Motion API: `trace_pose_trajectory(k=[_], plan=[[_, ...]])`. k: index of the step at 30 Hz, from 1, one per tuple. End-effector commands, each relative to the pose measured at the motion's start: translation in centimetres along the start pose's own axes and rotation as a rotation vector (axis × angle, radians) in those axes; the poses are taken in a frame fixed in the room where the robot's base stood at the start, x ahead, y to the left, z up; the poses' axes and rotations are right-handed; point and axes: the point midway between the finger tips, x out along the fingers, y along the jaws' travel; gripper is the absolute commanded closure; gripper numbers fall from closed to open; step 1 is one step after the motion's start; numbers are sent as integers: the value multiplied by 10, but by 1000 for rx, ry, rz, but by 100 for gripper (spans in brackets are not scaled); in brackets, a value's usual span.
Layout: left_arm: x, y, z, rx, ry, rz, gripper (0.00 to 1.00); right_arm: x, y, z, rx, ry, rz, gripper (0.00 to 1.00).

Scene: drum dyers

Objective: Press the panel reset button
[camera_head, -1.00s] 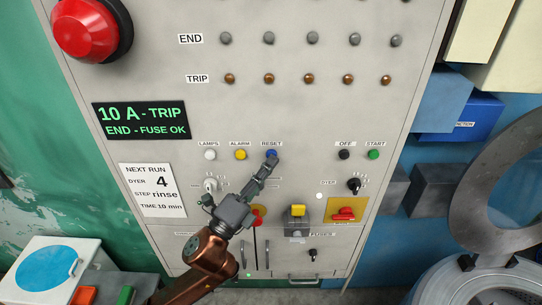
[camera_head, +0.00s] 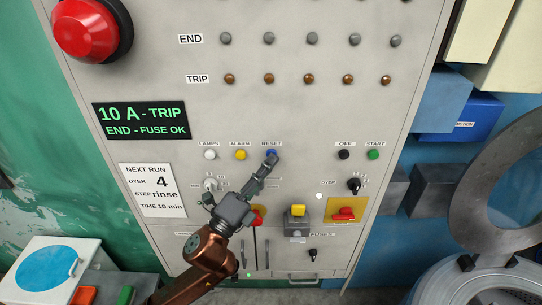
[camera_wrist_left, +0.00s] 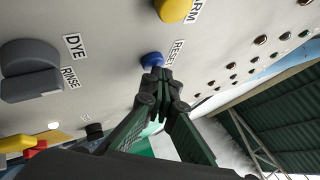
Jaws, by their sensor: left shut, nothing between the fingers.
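The blue reset button (camera_head: 270,153) sits under the RESET label on the grey panel (camera_head: 300,120). In the left wrist view the blue button (camera_wrist_left: 152,60) shows just beyond my fingertips. My left gripper (camera_head: 271,160) is shut and empty, with its tips at the button's lower edge in the head view. In the wrist view the closed fingertips (camera_wrist_left: 160,76) overlap the button's lower side. I cannot tell whether they touch it. My right gripper is not in view.
A yellow ALARM button (camera_head: 240,154) and white LAMPS button (camera_head: 210,154) lie left of it. OFF (camera_head: 344,154) and START (camera_head: 373,154) buttons lie right. A red mushroom button (camera_head: 88,28) is at upper left. Knobs and switches sit below, near my arm.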

Motion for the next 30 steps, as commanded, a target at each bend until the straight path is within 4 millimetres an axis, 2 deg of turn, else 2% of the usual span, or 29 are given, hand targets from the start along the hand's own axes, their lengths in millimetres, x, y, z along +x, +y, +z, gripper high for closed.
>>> trace_pose_trajectory(k=[9,20,30], plan=[[-11,-7,-7,0,-1,2,100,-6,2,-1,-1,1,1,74],[-12,-8,-8,0,0,1,100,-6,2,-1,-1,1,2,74],[-33,-24,-23,-1,1,2,100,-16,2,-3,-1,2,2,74]])
